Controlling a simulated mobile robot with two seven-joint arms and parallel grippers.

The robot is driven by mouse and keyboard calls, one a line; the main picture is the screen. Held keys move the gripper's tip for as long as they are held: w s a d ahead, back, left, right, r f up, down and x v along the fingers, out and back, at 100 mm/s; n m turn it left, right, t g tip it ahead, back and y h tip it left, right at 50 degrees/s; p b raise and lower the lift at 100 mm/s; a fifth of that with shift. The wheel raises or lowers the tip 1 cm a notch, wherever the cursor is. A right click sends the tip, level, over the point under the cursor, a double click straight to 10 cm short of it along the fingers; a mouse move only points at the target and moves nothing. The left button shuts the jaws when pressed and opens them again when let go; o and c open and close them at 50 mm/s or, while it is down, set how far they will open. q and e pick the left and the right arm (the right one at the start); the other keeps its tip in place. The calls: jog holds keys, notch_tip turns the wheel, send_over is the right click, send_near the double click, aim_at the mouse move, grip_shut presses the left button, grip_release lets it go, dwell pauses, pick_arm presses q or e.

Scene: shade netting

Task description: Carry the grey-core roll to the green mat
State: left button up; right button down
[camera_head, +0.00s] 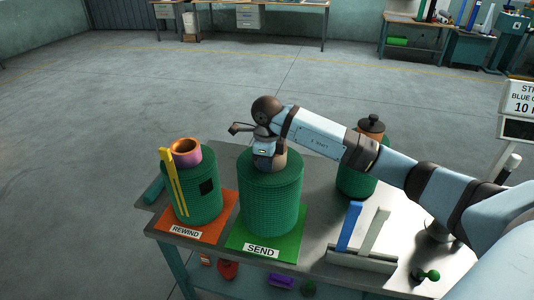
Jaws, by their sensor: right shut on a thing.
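A green netting roll (270,205) is upright over the green mat (289,245) labelled SEND. My right gripper (268,160) is shut on the top of this roll at its core, reaching in from the right. The core is mostly hidden by the gripper, and its visible side looks greyish brown. I cannot tell whether the roll's base touches the mat. My left gripper is not in view.
Another green roll (205,207) with an orange-purple core and yellow strips stands on the orange REWIND mat (172,228). A third roll (354,181) with a dark knobbed top is partly behind my arm. A holder (362,262) with blue and grey strips stands at the front right.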

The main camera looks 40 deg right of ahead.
aim_at(267, 174)
jog(key=shift+f, duration=1.95)
jog(key=shift+f, duration=0.1)
jog(key=c, duration=1.5)
grip_release()
jog(key=shift+f, duration=0.2)
jog(key=shift+c, duration=0.2)
jog(key=o, duration=0.3)
jog(key=shift+s, duration=0.1)
jog(key=shift+o, duration=0.2)
jog(key=shift+a+r, duration=0.1)
notch_tip(267, 174, up, 12)
jog(key=shift+r+b, duration=0.1)
jog(key=shift+b, duration=0.5)
